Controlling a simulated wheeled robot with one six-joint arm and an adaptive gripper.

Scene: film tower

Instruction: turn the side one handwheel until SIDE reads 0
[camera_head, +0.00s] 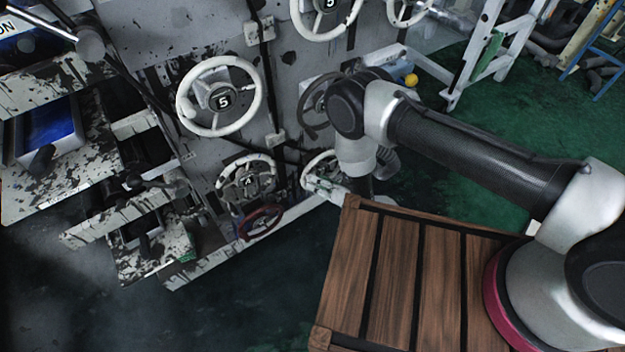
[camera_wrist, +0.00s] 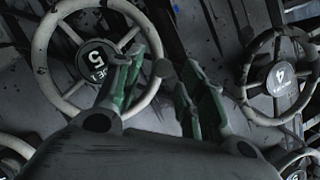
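A wheel marked 4 (camera_wrist: 282,75) is at right. In the head view, my arm hides most of the gripper; a dark wheel (camera_head: 305,107) sits beside my wrist.
In the head view, a white wheel marked 5 (camera_head: 259,98), a wheel marked 4 (camera_head: 247,181) and a red wheel (camera_head: 260,222) are left of my arm. Splattered trays (camera_head: 60,185) stick out at left. A white ladder-like frame (camera_head: 480,55) stands at right on green floor.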

